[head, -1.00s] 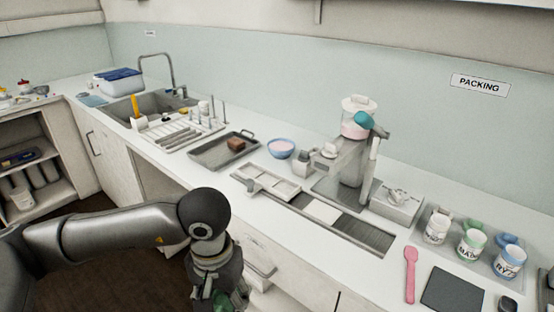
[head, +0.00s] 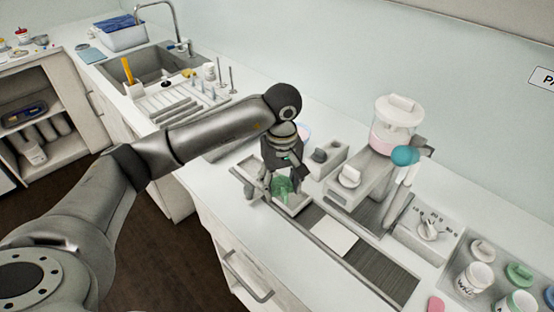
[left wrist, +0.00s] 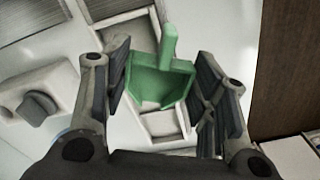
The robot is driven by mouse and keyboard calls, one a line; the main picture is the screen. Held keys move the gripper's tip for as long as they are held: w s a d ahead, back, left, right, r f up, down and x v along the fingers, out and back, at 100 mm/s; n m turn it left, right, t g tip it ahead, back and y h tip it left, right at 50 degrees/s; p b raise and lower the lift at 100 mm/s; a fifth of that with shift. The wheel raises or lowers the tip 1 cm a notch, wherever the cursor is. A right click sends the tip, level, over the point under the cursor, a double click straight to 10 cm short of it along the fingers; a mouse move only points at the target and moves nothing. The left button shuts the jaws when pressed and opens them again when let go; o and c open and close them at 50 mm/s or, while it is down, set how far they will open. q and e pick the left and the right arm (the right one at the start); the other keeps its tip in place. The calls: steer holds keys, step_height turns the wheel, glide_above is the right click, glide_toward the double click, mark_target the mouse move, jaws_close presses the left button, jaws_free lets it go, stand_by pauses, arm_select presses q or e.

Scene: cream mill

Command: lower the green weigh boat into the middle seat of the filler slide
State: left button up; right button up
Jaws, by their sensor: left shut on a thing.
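The green weigh boat (head: 283,187) is held by my left gripper (head: 281,192), which is over the pale filler slide (head: 296,208). In the left wrist view the boat (left wrist: 160,85), with its upright green tab, sits between the two dark finger pads of the gripper (left wrist: 161,92). The slide (left wrist: 121,39) shows beneath it, with one seat floor above and one below the boat in the picture. The boat hides part of the slide between them. I cannot tell whether the boat touches the slide. My right gripper is not in view.
The filler machine with its pink hopper (head: 391,137) stands just right of the slide. A small grey block with a knob (head: 322,160) is close behind my gripper. The front counter strip is clear.

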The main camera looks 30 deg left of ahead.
arm_select(q)
steer(key=w+a+n, duration=0.1)
steer(key=w+a+n+p, duration=0.1)
steer(key=w+n, duration=0.1)
steer(key=w+a+n+p, duration=0.1)
steer(key=shift+w+a+f+n, duration=0.15)
steer(key=shift+f+n, duration=0.2)
steer(key=shift+n, duration=0.05)
steer(key=shift+w+a+f, duration=0.15)
steer(key=shift+f+n, duration=0.2)
steer(key=shift+n, duration=0.1)
steer(key=shift+f, duration=0.3)
steer(key=shift+a, duration=0.1)
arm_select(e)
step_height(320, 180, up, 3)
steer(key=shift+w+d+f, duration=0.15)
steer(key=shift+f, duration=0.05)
arm_select(q)
steer(key=shift+f+b, duration=0.1)
steer(key=shift+b, duration=0.2)
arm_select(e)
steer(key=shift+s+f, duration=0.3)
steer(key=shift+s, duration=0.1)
